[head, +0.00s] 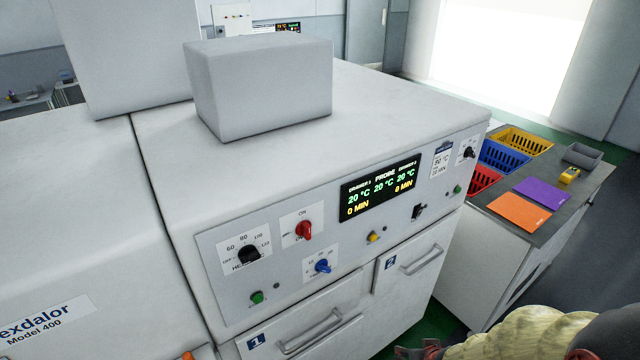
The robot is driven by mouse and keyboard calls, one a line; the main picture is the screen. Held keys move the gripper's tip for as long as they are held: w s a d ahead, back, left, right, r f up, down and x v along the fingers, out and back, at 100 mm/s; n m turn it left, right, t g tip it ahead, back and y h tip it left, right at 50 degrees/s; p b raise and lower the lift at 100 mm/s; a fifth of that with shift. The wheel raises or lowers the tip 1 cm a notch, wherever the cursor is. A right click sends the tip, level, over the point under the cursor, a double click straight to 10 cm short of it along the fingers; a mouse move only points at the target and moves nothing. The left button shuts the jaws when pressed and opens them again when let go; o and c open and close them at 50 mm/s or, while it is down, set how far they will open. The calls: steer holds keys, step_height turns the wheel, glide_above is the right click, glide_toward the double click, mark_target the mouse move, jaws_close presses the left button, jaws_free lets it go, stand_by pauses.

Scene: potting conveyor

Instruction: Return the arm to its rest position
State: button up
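My arm shows at the bottom right corner, with a pale ribbed section and a dark section beside it. At the left end of it, dark and reddish parts that look like my gripper (424,350) show at the bottom edge. The picture cuts them off, so the fingertips and anything between them are hidden. These parts appear in front of the lower right of the big white machine; I cannot tell the distance.
The white machine (400,112) fills the middle, with knobs, a lit display (381,188), drawer 1 (318,330) and drawer 2 (415,262), which look shut. At right a side table (480,222) holds yellow (524,141), blue (503,157) and red (482,180) baskets.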

steer(key=s+r+g+h, duration=0.1)
steer(key=s+r+g, duration=0.3)
steer(key=s+r, duration=0.7)
steer(key=a+r+t, duration=0.1)
steer(key=a+r, duration=0.1)
steer(key=r, duration=0.6)
steer(key=s+a+r+t+y+b, duration=0.1)
steer(key=a+r+t, duration=0.1)
steer(key=r, duration=0.7)
steer(key=shift+s+a+r+t, duration=0.2)
steer(key=shift+a+r+t, duration=0.1)
steer(key=shift+a, duration=0.45)
steer(key=shift+c, duration=0.7)
